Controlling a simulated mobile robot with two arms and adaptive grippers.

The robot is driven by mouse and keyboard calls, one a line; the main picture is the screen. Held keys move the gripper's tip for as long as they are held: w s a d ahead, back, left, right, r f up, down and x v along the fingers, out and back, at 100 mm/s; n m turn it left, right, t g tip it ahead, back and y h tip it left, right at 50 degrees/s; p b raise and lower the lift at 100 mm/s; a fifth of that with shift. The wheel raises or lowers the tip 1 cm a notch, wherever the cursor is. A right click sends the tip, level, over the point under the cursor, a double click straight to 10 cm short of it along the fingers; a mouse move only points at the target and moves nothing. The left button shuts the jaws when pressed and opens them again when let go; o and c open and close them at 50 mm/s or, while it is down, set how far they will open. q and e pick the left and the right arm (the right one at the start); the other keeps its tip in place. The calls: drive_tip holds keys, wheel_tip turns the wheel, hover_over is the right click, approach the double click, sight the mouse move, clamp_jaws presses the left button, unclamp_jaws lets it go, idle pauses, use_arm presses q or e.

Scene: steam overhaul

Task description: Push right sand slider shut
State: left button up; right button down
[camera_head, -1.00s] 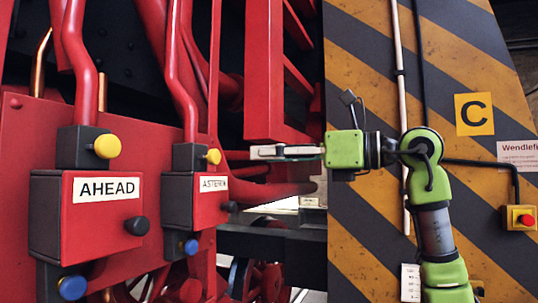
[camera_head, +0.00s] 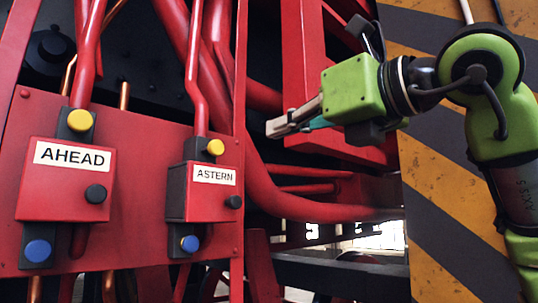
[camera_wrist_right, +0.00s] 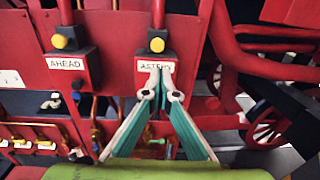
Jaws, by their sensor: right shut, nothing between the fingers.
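Two red boxes sit on a red panel, labelled AHEAD (camera_head: 75,180) on the left and ASTERN (camera_head: 212,198) on the right. Each has a yellow knob on top, a black knob on its right side and a blue knob below. The black knob of the ASTERN box (camera_head: 234,202) sticks out at its right edge. I cannot tell for sure which part is the right sand slider. My right gripper (camera_head: 275,128) is shut and empty, above and right of the ASTERN box. In the right wrist view its fingertips (camera_wrist_right: 165,87) overlap the ASTERN label and partly hide the box (camera_wrist_right: 153,62).
Red pipes (camera_head: 196,75) run up from the boxes. A large red frame (camera_head: 302,60) stands behind my right gripper. A yellow and black striped wall (camera_head: 440,165) is on the right. Wheels (camera_wrist_right: 268,125) show at right in the wrist view.

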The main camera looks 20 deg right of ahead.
drive_tip(key=p, duration=0.2)
approach(218, 145)
drive_tip(key=p+x, duration=0.4)
drive_tip(key=x, duration=0.2)
drive_tip(key=shift+p, duration=0.4)
drive_tip(key=shift+w+a+f, duration=0.15)
drive_tip(key=shift+w+a, duration=0.05)
drive_tip(key=shift+w, duration=0.25)
use_arm(q)
wheel_tip(218, 145, up, 7)
drive_tip(key=a, duration=0.2)
drive_tip(key=shift+w+a, duration=0.15)
drive_tip(key=shift+a, duration=0.2)
use_arm(e)
drive_tip(key=shift+f, duration=0.1)
drive_tip(key=shift+w+a+f+b, duration=0.1)
drive_tip(key=shift+w+a+b, duration=0.1)
drive_tip(key=shift+w+b, duration=0.3)
use_arm(q)
drive_tip(key=shift+s+f, duration=0.2)
drive_tip(key=shift+f, duration=0.25)
use_arm(e)
drive_tip(key=shift+d+r, duration=0.15)
drive_tip(key=shift+r, duration=0.2)
